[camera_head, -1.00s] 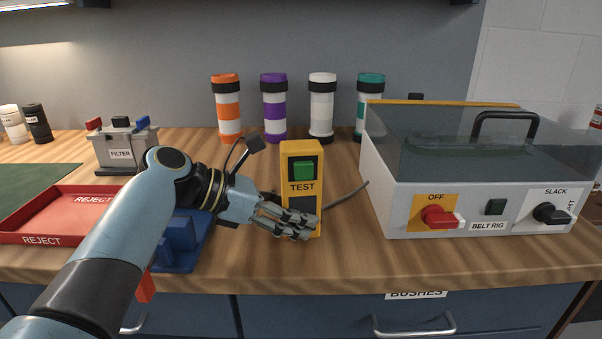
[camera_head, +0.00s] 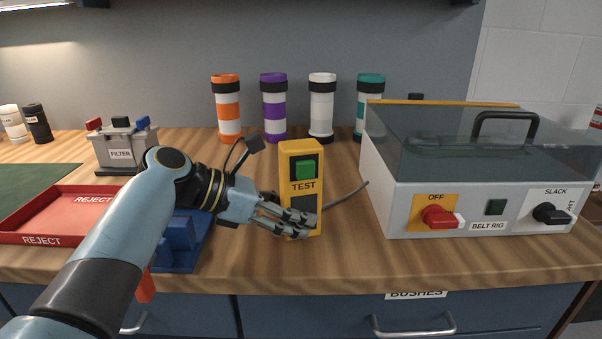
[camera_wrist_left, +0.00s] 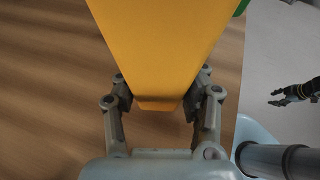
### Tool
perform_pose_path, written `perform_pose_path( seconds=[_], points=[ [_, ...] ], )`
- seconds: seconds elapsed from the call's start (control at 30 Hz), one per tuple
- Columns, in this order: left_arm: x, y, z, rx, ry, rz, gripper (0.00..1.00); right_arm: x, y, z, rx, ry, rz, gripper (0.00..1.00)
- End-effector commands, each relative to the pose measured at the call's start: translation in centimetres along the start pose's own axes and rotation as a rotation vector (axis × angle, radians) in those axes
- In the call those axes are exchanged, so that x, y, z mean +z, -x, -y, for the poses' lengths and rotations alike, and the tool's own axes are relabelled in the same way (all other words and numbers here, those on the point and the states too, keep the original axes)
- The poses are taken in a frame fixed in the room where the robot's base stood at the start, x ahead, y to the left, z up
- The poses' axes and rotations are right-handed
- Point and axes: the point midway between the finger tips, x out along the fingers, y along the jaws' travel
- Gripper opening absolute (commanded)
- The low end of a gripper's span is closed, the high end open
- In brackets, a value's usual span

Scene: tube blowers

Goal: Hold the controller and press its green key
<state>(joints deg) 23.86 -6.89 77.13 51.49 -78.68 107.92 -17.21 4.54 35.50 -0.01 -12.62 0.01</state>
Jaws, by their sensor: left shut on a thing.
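The yellow controller (camera_head: 313,215), marked TEST, stands upright near the front of the wooden bench with its face toward me. Its green key (camera_head: 303,169) is near the top of the face and uncovered. A dark area lies below the label, partly behind my fingers. My left gripper (camera_head: 289,222) is shut on the lower part of the controller. The left wrist view shows the fingers (camera_wrist_left: 158,103) on both sides of the yellow body (camera_wrist_left: 158,45), with a sliver of green (camera_wrist_left: 241,7) at its edge. My right gripper (camera_wrist_left: 280,97) appears small there, fingers apart, away from the controller.
A grey cable (camera_head: 347,196) trails behind the controller. The belt rig (camera_head: 400,205) stands to the right, with a red switch (camera_head: 439,217). A blue fixture (camera_head: 183,258) and red reject tray (camera_head: 20,239) lie left. Several banded canisters (camera_head: 229,112) stand behind.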

Motion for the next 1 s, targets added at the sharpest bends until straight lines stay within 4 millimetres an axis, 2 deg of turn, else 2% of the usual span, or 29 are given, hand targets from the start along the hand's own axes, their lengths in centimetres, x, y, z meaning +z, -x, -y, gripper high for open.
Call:
perform_pose_path(
  seconds=[0.37,0.4,0.7,1.0],
  points=[
    [-0.12,-0.03,0.06,-0.002,0.002,-0.002,0.01,0.0,-0.01,-0.02,0.0,0.0,0.0,0.38],
    [-0.12,-0.03,0.06,-0.002,0.002,-0.002,0.01,0.0,-0.01,-0.02,0.0,0.0,0.0,0.37],
    [-0.14,-0.04,0.07,-0.002,0.002,-0.002,0.01,-0.01,-0.01,-0.03,0.0,0.0,-0.001,0.0],
    [-0.15,-0.04,0.08,-0.002,0.002,-0.002,0.01,-0.03,-0.01,-0.04,0.0,0.0,-0.001,0.0]
  ],
)
